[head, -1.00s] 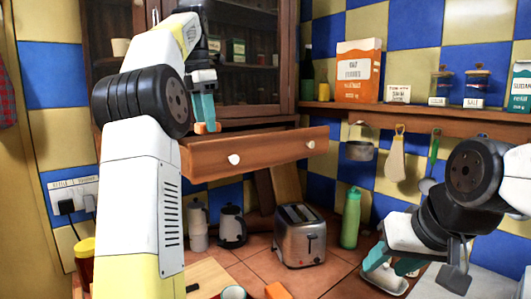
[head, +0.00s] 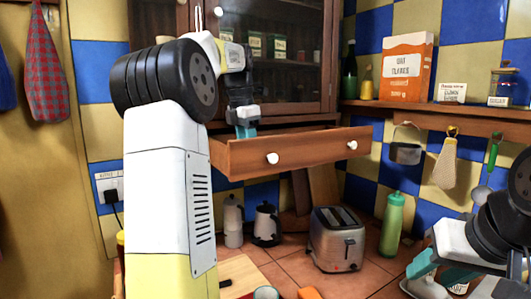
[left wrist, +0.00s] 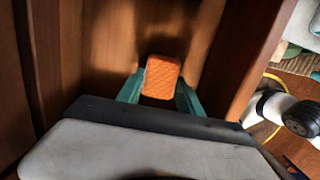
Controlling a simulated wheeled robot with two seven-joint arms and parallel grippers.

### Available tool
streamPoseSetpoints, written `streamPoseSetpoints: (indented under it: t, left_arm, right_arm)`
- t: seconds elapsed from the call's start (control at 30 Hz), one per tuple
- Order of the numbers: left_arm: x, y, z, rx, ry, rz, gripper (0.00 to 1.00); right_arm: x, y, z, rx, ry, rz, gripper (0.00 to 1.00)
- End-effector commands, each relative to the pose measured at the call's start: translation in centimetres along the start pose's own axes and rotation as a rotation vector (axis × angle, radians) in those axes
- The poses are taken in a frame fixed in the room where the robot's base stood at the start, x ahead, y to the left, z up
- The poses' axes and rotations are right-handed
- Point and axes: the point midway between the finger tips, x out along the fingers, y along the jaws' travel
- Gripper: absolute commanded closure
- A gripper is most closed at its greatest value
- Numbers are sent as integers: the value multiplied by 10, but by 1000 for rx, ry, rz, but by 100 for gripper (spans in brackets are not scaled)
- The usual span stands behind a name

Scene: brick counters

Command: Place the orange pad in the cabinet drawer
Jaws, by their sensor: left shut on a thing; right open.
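The orange pad (left wrist: 162,77) shows in the left wrist view, between the teal fingers of my left gripper (left wrist: 160,92), which is shut on it. Drawer walls and floor surround it there; I cannot tell whether it touches the floor. In the head view my left gripper (head: 246,131) reaches down behind the front of the open wooden cabinet drawer (head: 310,152), which hides the pad and the fingertips. My right gripper (head: 436,272) is open and empty at the lower right, over the counter.
A glass-door cabinet (head: 285,70) stands above the drawer. Below are a toaster (head: 337,240), a green bottle (head: 392,225), a kettle (head: 266,224) and an orange item (head: 308,293) on the counter. A shelf with an oat flakes box (head: 405,66) and hanging utensils is at right.

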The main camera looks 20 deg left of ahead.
Motion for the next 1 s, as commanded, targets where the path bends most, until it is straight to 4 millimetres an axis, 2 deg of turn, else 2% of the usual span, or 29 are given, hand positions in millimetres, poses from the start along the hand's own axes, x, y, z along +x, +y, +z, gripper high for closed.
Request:
streamPoseSetpoints:
  t: [0.23, 0.27, 0.37, 0.73, 1.0]
  left_arm:
    - [4, 0, -1, 0, 0, 0, 90]
    - [4, 0, -1, 0, 1, -1, 53]
    - [4, 0, -1, 0, 1, 0, 36]
    - [0, 0, 0, 0, -1, 1, 36]
    - [-41, 1, 1, 1, -2, 2, 36]
  right_arm:
    - [0, 0, 0, 0, 0, 0, 56]
    - [0, 0, 0, 0, 0, 0, 56]
    - [0, 0, 0, 0, 0, 0, 56]
    - [0, 0, 0, 0, 0, 0, 56]
    - [0, 0, 0, 0, 0, 0, 56]
